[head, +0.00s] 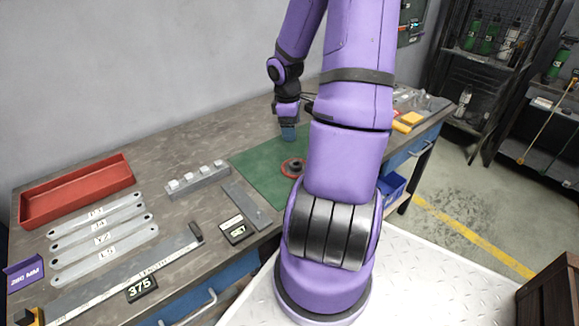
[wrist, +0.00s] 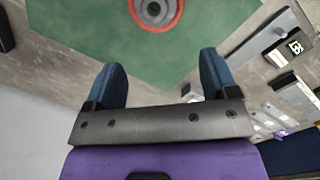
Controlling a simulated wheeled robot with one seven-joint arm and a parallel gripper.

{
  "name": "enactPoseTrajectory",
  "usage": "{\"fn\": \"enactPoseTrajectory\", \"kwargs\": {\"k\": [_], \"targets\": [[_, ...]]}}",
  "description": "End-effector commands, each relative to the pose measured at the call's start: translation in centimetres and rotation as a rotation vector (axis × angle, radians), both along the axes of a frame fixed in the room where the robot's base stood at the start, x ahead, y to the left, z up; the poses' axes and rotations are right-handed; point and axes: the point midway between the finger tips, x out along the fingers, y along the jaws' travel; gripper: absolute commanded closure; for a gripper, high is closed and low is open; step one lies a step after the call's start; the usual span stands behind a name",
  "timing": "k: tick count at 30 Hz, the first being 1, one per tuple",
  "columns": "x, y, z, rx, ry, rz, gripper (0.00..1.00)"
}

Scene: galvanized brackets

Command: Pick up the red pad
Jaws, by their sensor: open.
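The red pad (head: 286,169) is a round red disc with a dark grey ring-shaped piece on top. It lies on a green mat (head: 253,177) on the workbench, partly hidden by my arm in the head view. In the wrist view the red pad (wrist: 181,22) shows at the top edge, cut off by the frame, with the grey piece covering its middle. My gripper (head: 288,134) is above the far part of the mat, beyond the pad. In the wrist view my gripper (wrist: 168,85) has its two blue fingers apart, with nothing between them. The pad lies ahead of the fingertips.
The workbench (head: 180,150) carries a red tray (head: 75,178), flat metal strips (head: 98,225), a block with several white-topped pegs (head: 198,180), a flat grey bar (head: 246,204) and a black label display (head: 236,231). Yellow items (head: 408,121) lie at right. The mat around the pad looks clear.

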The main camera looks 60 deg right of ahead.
Motion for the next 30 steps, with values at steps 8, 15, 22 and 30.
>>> {"fn": "enactPoseTrajectory", "kwargs": {"k": [8,15,22,30], "targets": [[-1.8,-2.7,-4.4,0.087,-0.045,0.042,0.2],[-1.9,-2.8,-6.8,0.097,-0.052,0.053,0.2],[-1.9,-2.8,-9.9,0.096,-0.052,0.052,0.2],[-1.8,-2.8,-11.7,0.097,-0.051,0.052,0.2]]}}
